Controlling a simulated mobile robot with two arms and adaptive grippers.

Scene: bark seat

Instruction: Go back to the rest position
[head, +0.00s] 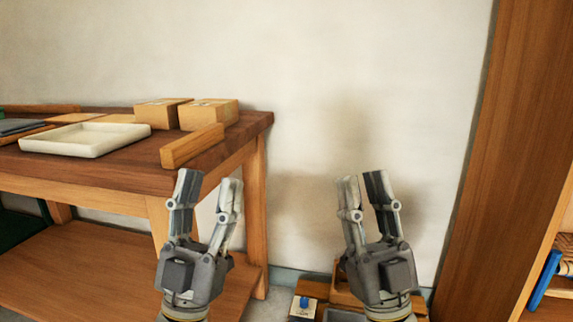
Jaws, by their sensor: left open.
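My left gripper (209,184) points up in front of the right end of the workbench. Its two fingers are apart with nothing between them. My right gripper (362,181) also points up, to the right of it, in front of the bare wall. Its fingers look slightly apart, with a narrow gap and nothing held. The two grippers stand clear of each other at about the same height.
The wooden workbench (100,176) at left carries a pale tray (85,140), two wooden boxes (208,114) (160,112) and a wooden block (192,145). A tall wooden cabinet (505,150) stands at right. Low wooden items (303,306) lie below, between the grippers.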

